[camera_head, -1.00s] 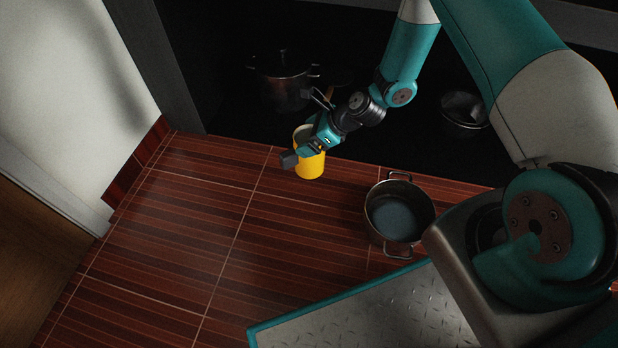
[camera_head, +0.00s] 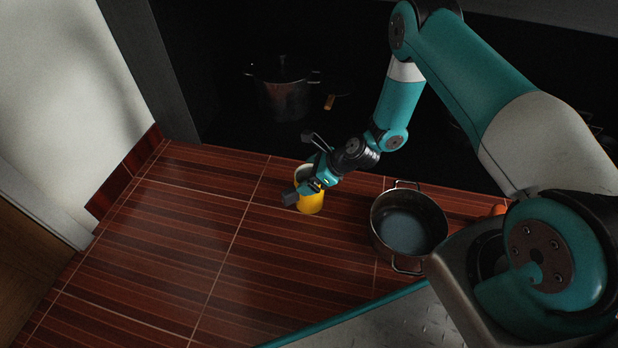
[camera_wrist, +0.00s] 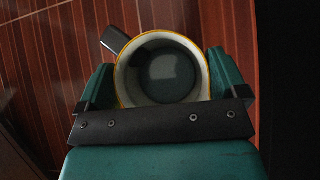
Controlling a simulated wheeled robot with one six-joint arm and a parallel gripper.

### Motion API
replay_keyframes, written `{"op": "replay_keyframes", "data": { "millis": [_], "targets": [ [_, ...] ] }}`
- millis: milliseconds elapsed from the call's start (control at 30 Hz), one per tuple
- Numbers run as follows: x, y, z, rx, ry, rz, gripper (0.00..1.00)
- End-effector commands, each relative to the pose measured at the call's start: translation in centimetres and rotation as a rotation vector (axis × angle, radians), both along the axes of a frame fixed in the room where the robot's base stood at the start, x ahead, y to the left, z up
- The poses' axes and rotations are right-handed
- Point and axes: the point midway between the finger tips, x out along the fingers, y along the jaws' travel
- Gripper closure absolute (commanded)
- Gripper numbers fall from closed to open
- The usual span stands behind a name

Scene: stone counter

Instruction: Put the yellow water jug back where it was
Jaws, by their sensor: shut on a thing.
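The yellow water jug (camera_head: 310,202) is upright in my gripper (camera_head: 305,186), over the red-brown striped surface left of the steel pot. In the wrist view I look down into the jug (camera_wrist: 163,71), with its pale inside, yellow rim and dark handle at the upper left. My gripper's fingers (camera_wrist: 165,88) stand on either side of it and are shut on it. My gripper hides part of the jug in the head view. I cannot tell whether its base touches the surface below.
An open steel pot (camera_head: 408,224) stands on the striped floor (camera_head: 170,245) to the right of the jug. A lidded dark pot (camera_head: 281,88) stands in the dark recess behind. A pale wall (camera_head: 70,80) is at the left. The floor left of the jug is clear.

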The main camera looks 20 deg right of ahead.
Motion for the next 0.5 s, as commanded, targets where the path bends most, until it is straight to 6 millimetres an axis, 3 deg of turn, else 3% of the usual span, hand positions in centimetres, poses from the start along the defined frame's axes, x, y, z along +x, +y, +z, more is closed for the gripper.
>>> {"op": "replay_keyframes", "data": {
  "millis": [233, 267, 300, 500],
  "targets": [
    [0.05, 0.02, -0.18, 0.001, -0.002, -0.001, 0.82],
    [0.00, 0.01, -0.21, 0.000, 0.000, 0.000, 0.04],
    [0.00, 0.01, -0.16, 0.000, 0.000, 0.000, 0.00],
    [0.00, 0.02, -0.07, 0.000, 0.000, 0.000, 0.00]
  ]
}}
